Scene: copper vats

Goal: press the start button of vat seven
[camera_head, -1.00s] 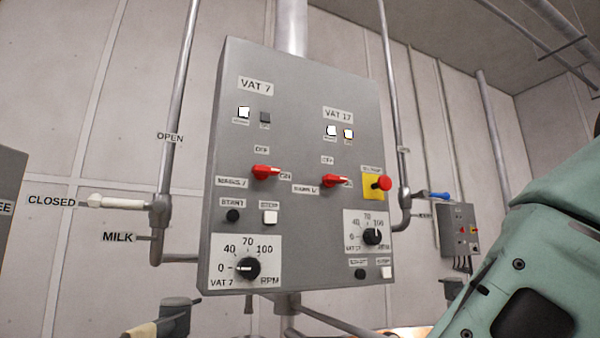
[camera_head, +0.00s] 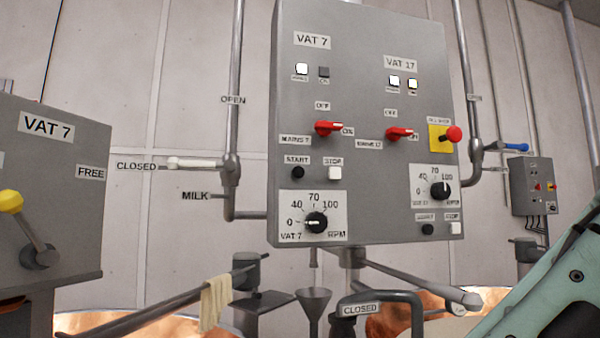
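A grey control panel (camera_head: 370,80) stands ahead, with a left column labelled VAT 7 and a right column labelled VAT 17. The black round START button (camera_head: 297,172) of vat 7 sits left of the white STOP button (camera_head: 335,172). Above them is the red mains switch (camera_head: 328,128), its handle pointing toward ON. Below is the vat 7 RPM dial (camera_head: 316,222), pointing near 0. One vat 7 lamp (camera_head: 302,68) is white and the one beside it is dark. My gripper is not in view; only a green part of my arm shows at the lower right.
The vat 17 column has its own black start button (camera_head: 428,229) and a red emergency knob (camera_head: 453,134). A grey VAT 7 box (camera_head: 60,190) with a yellow-knobbed lever is at left. Pipes, a funnel (camera_head: 313,298), a hanging cloth (camera_head: 215,300) and copper vats lie below.

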